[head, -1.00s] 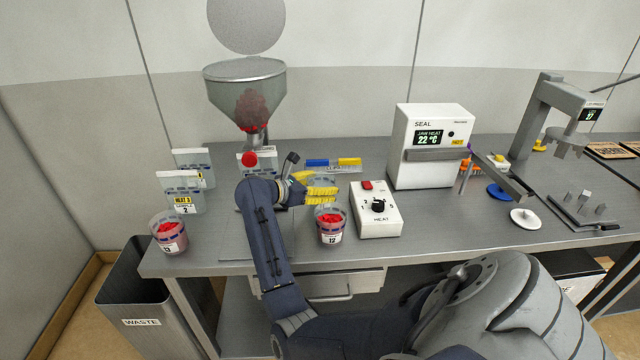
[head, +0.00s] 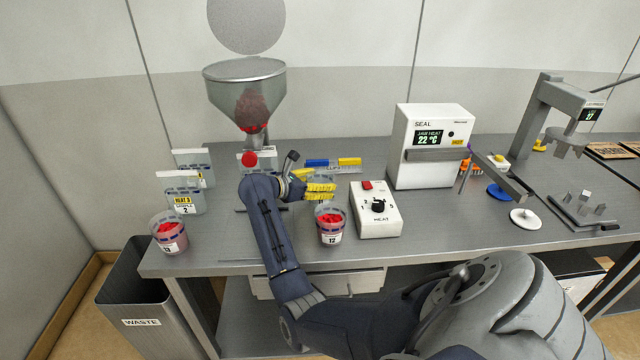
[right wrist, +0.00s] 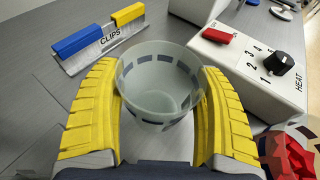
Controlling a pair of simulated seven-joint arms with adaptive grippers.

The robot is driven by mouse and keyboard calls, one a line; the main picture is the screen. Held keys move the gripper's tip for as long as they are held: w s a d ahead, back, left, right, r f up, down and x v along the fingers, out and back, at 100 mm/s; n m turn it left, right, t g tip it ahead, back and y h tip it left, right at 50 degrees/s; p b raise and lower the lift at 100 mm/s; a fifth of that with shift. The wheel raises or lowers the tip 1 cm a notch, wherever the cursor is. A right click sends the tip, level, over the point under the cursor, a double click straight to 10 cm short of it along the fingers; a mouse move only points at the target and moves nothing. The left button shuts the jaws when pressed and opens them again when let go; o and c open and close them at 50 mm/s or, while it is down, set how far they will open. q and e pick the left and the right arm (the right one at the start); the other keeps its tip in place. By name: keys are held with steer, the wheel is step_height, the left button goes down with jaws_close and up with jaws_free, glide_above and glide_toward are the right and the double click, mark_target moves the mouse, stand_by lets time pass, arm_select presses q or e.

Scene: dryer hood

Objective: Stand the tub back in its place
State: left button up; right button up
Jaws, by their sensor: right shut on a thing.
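An empty translucent tub (right wrist: 160,85) with a dark dashed band sits between the yellow fingers of my right gripper (right wrist: 160,110) in the right wrist view. The gripper is shut on it, and the tub's open top faces that camera. In the head view my right gripper (head: 320,190) is over the middle of the bench, and the tub's rim (head: 322,178) shows just behind the fingers. Its lower part is hidden, so I cannot tell whether it touches the bench. My left gripper is not in view.
A tub of red pieces labelled 12 (head: 331,228) stands just in front of the gripper. The HEAT box (head: 376,222) is close on the right, and the CLIPS holder (head: 333,166) is behind. Another red-filled tub (head: 169,236) stands at left. A hopper (head: 245,95) hangs at the back.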

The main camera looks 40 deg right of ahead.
steer(key=shift+f, duration=0.15)
steer(key=o, duration=1.5)
steer(key=shift+a+r, duration=0.2)
steer(key=shift+r, duration=0.05)
steer(key=shift+v, duration=3.6)
